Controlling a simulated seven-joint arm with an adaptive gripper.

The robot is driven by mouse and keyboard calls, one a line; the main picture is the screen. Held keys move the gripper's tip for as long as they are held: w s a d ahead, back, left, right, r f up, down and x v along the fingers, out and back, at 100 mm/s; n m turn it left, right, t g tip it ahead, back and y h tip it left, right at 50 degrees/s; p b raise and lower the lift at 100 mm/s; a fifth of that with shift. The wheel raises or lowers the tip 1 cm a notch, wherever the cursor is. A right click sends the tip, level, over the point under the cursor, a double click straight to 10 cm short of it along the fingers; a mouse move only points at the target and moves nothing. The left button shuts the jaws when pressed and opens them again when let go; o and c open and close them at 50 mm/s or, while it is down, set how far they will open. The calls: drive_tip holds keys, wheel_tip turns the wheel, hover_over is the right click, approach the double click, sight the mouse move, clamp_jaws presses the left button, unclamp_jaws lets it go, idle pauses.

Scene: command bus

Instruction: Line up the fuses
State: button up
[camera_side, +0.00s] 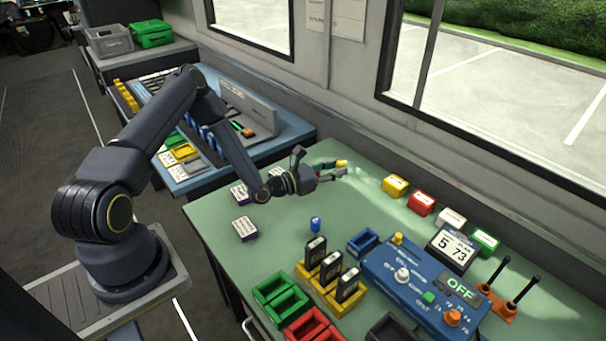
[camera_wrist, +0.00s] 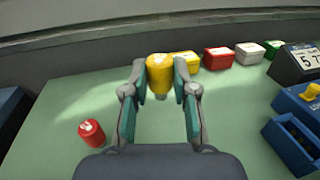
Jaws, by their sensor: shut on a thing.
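A yellow fuse (camera_wrist: 160,74) sits between the fingertips of my gripper (camera_wrist: 160,80), which is shut on it; its small yellow end shows in the side view (camera_side: 341,163). In the side view my gripper (camera_side: 340,170) is over the far left part of the green table. A red fuse (camera_wrist: 91,132) stands on the table, left of my gripper in the wrist view; I cannot make it out in the side view. A blue fuse (camera_side: 315,224) stands upright on the table, nearer the camera than my gripper. Whether the yellow fuse touches the table is unclear.
Yellow (camera_side: 395,186), red (camera_side: 421,203), white (camera_side: 451,218) and green (camera_side: 484,241) boxes line the wall side. The table's middle is mostly clear.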

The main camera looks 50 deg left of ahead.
drive_tip(key=shift+f, duration=3.3)
drive_tip(key=shift+f, duration=0.2)
drive_tip(key=shift+f, duration=0.3)
